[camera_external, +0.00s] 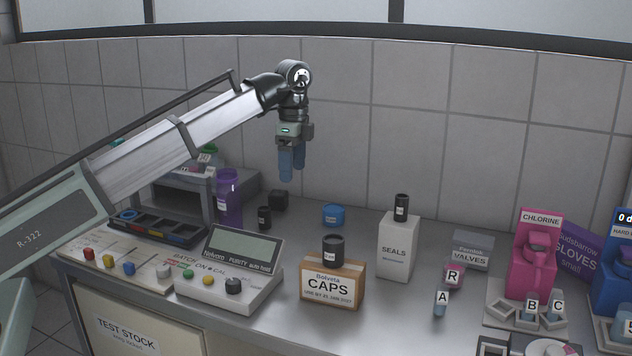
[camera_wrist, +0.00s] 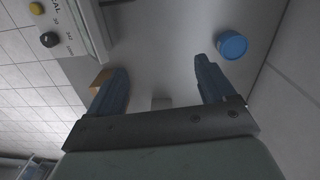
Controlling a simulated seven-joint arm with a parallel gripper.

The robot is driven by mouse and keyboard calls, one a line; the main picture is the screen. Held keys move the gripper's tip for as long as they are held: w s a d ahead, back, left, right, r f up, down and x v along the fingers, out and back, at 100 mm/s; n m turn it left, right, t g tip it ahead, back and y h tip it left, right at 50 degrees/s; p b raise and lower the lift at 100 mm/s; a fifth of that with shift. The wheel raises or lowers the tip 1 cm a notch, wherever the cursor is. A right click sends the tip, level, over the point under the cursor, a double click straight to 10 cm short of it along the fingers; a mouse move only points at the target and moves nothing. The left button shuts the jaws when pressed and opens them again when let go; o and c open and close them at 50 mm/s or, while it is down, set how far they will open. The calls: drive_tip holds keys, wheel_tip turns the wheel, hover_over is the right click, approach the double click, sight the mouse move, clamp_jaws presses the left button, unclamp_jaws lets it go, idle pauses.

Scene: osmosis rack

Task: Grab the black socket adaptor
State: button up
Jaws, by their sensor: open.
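My gripper (camera_external: 291,176) is open and empty, fingers pointing down, above the back of the bench. In the wrist view its two blue fingers (camera_wrist: 162,68) stand apart with bare bench between their tips. Several black pieces could be the socket adaptor, and I cannot tell which it is: a labelled black cylinder (camera_external: 401,207) upright on the white SEALS box, a wider black cup-like piece (camera_external: 333,250) on the CAPS box, a small black cylinder (camera_external: 264,217) on the bench, and a black block (camera_external: 279,200) behind it. None is clearly visible in the wrist view.
The CAPS box (camera_external: 330,288), SEALS box (camera_external: 397,250) and meter (camera_external: 232,285) stand on the bench. A blue cap (camera_external: 333,215) lies near the wall; it also shows in the wrist view (camera_wrist: 231,44). A purple bottle (camera_external: 229,200) stands left. Chlorine dispenser (camera_external: 532,262) is right.

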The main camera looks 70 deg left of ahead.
drive_tip(key=s+a+f+n, duration=0.1)
drive_tip(key=s+a+f, duration=0.1)
drive_tip(key=a, duration=0.8)
drive_tip(key=s+a+f+n, duration=0.1)
drive_tip(key=a+n, duration=0.1)
drive_tip(key=a, duration=0.9)
drive_tip(key=m+t, duration=0.2)
approach(278, 192)
drive_tip(key=shift+h, duration=0.4)
wheel_tip(278, 192, down, 5)
drive_tip(key=shift+w+r, duration=0.2)
drive_tip(key=shift+r, duration=0.05)
drive_tip(key=shift+w+d+f, duration=0.1)
drive_tip(key=shift+w+f, duration=0.05)
drive_tip(key=shift+f, duration=0.8)
drive_tip(key=shift+w+f, duration=0.2)
drive_tip(key=shift+f, duration=0.7)
drive_tip(key=shift+w+d+f, duration=0.1)
drive_tip(key=shift+w+f, duration=0.05)
drive_tip(key=shift+f, duration=0.8)
drive_tip(key=shift+c, duration=0.5)
drive_tip(key=c, duration=1)
